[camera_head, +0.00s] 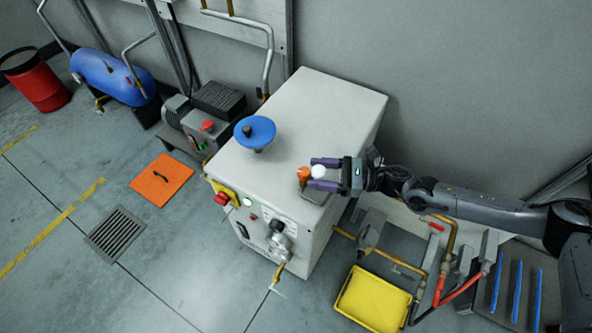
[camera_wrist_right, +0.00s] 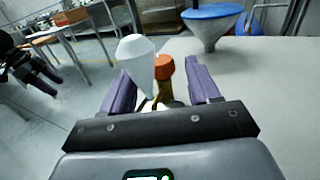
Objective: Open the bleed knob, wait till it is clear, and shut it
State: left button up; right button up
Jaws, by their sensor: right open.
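The orange bleed knob (camera_head: 304,174) stands on top of the light grey cabinet (camera_head: 328,104), near its right front edge. A white cup-like piece (camera_head: 319,171) is right beside it. My right gripper (camera_head: 312,173) is open, its purple fingers on either side of the knob and the white piece. In the right wrist view, the knob (camera_wrist_right: 164,67) sits on a brass stem between the open fingers (camera_wrist_right: 158,72). The white piece (camera_wrist_right: 136,56) tapers downward and partly overlaps the left finger. My left gripper (camera_wrist_right: 38,78) shows small at the left edge; its opening is unclear.
A yellow tray (camera_head: 374,300) and pipes lie to the right. The floor in front has a drain grate (camera_head: 116,233).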

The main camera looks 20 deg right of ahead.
aim_at(303, 173)
jog(key=shift+b+x, duration=0.65)
jog(key=shift+x, duration=2.5)
jog(key=shift+d, duration=0.1)
jog(key=c, duration=1)
jog(key=shift+o, duration=0.2)
jog(key=n+g+b, duration=0.1)
jog(key=g, duration=0.1)
jog(key=n+g+y+b, duration=0.1)
jog(key=g+b, duration=0.1)
jog(key=n+g+b, duration=0.1)
jog(key=n+g, duration=0.1)
jog(key=shift+s+f+y, duration=0.25)
jog(key=shift+y, duration=0.15)
jog(key=shift+s+r+n+g+b, duration=0.15)
jog(key=shift+n+g+b, duration=0.2)
jog(key=shift+g, duration=0.25)
jog(key=o, duration=1)
jog(key=shift+r, duration=0.1)
jog(key=shift+c, duration=0.2)
